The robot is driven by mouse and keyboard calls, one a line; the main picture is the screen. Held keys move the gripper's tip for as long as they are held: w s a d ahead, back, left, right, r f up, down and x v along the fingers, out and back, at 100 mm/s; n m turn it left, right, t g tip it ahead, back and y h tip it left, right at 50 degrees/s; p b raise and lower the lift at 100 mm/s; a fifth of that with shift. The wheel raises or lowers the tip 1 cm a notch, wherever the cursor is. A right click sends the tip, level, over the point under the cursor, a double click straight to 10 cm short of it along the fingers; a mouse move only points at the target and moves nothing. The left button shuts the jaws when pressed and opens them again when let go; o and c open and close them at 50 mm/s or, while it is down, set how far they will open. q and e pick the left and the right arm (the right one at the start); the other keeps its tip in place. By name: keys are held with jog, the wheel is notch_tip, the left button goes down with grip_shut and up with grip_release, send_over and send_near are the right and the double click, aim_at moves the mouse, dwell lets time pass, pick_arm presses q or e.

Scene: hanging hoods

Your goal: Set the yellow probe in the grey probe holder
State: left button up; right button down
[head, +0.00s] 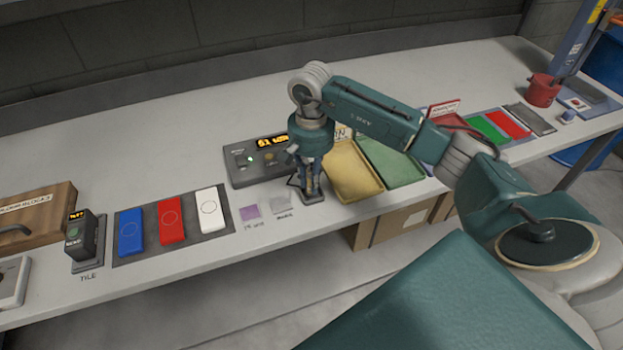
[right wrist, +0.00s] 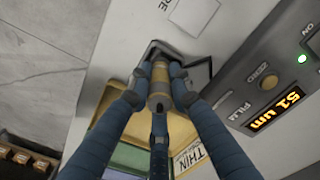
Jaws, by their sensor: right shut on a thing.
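My right gripper (head: 310,185) points down at the front part of the bench, beside the gauge box. In the right wrist view its fingers (right wrist: 160,76) are shut on the yellow probe (right wrist: 159,88), a short cylinder with a dull yellow band. The grey probe holder (head: 314,198) is a small dark piece directly under the fingers. Part of it shows around the probe's far end in the right wrist view (right wrist: 198,72). The probe is lined up with the holder, but I cannot tell whether it rests in it. My left gripper is not in view.
The gauge box (head: 236,165), with a lit display, stands close behind the gripper. A yellow tray (head: 353,190) and a green tray (head: 402,176) lie to the right. The bench's front edge is near.

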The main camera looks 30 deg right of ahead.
jog(key=shift+f+b, duration=0.6)
jog(key=shift+f, duration=0.05)
jog(key=c, duration=1.5)
grip_release()
notch_tip(320, 180, up, 12)
jog(key=shift+r, duration=0.1)
